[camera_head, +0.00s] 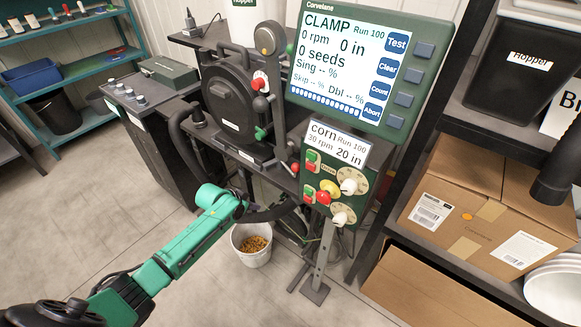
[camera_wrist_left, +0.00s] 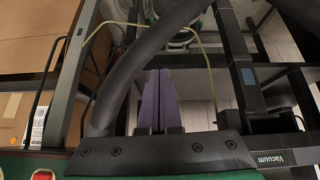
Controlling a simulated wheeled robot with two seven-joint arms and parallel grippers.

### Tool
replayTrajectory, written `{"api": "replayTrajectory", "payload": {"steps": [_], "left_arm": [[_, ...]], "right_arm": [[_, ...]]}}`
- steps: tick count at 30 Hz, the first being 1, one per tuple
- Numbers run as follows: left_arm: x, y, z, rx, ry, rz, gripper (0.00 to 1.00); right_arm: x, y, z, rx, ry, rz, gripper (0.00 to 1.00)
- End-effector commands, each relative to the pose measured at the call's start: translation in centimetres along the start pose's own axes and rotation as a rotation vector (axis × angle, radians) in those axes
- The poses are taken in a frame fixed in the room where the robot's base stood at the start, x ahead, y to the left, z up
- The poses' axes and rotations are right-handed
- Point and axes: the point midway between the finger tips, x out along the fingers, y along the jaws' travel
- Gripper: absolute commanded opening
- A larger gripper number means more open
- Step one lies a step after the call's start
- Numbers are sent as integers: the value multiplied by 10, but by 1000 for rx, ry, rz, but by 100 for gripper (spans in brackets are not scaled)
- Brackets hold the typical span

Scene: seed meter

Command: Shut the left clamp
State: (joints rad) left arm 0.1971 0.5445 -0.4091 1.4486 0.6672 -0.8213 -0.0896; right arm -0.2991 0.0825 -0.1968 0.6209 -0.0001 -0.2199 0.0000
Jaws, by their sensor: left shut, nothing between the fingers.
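The seed meter (camera_head: 232,105) is a round black housing on the dark stand. A red knob (camera_head: 259,83) sits at its upper right, a green knob (camera_head: 261,133) at its lower right, and another red knob (camera_head: 295,168) lower on the stand. I cannot tell which of these is the left clamp or how it is set. My left arm reaches up from the lower left and ends below the meter, beside the black hose. My left gripper (camera_wrist_left: 161,101) shows purple fingers, shut and empty, in the left wrist view; its fingertips are not clear in the head view. My right gripper is out of view.
The black hose (camera_head: 182,145) loops down in front of the stand and crosses the left wrist view close by. A white bucket of seeds (camera_head: 252,246) stands on the floor. The screen (camera_head: 350,62) reads CLAMP. Cardboard boxes (camera_head: 475,225) fill the right shelf.

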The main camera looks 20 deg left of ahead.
Motion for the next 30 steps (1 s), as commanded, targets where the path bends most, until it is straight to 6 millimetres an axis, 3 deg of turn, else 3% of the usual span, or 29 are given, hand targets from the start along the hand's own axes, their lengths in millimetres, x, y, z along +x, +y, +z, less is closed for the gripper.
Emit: {"api": "replayTrajectory", "payload": {"steps": [1, 3, 7, 11, 20, 25, 30], "left_arm": [[-26, 12, -51, 74, 48, 46, 0], [-65, 37, -99, 175, 75, 119, 0], [-124, 52, -152, 302, 101, 192, 0], [-142, 52, -164, 320, 108, 216, 0], [-141, 53, -166, 317, 111, 219, 0], [-124, 57, -168, 313, 111, 220, 0], [-89, 66, -172, 314, 112, 220, 0]], "right_arm": [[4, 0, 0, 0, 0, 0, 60], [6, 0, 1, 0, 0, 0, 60], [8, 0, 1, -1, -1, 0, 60], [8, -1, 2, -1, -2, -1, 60], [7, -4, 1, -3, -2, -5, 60], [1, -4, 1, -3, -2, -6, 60], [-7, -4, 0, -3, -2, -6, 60]]}}
